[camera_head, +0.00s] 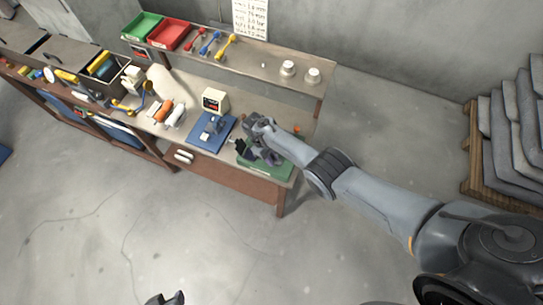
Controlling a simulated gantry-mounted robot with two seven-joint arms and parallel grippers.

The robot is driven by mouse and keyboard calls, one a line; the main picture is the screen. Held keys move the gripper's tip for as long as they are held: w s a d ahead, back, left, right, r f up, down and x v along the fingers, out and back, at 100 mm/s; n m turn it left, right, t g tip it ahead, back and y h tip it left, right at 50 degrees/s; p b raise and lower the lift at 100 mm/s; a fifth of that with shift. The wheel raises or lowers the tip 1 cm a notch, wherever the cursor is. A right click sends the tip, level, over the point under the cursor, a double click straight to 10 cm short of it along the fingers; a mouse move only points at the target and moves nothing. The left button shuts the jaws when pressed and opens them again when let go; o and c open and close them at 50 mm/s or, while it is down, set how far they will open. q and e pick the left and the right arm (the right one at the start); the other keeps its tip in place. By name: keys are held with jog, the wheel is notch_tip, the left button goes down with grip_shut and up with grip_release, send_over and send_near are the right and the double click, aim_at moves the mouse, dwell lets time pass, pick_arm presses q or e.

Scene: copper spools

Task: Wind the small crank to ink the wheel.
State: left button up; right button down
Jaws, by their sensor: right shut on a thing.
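My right gripper (258,147) reaches in over the front right of the bench. It is shut on a small part of the dark device (268,158), which stands on a green base (281,172). That part appears to be the small crank, but my fingers and wrist hide most of it. The ink wheel cannot be made out clearly behind my gripper. My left gripper (166,299) shows only its dark fingertips at the bottom edge, far from the bench; they stand apart with nothing visible between them.
A blue device on a blue base (201,142) stands just left of my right gripper. A cream box with a dark display (215,100) is behind it. Orange and white spools (163,110) lie farther left. Grey sacks (510,125) are stacked at right. The floor in front is clear.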

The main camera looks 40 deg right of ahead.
dwell(0.4)
jog(key=c, duration=1)
grip_release()
jog(key=shift+o, duration=0.2)
jog(key=p+v, duration=0.1)
jog(key=v, duration=1)
jog(key=shift+a+f, duration=0.1)
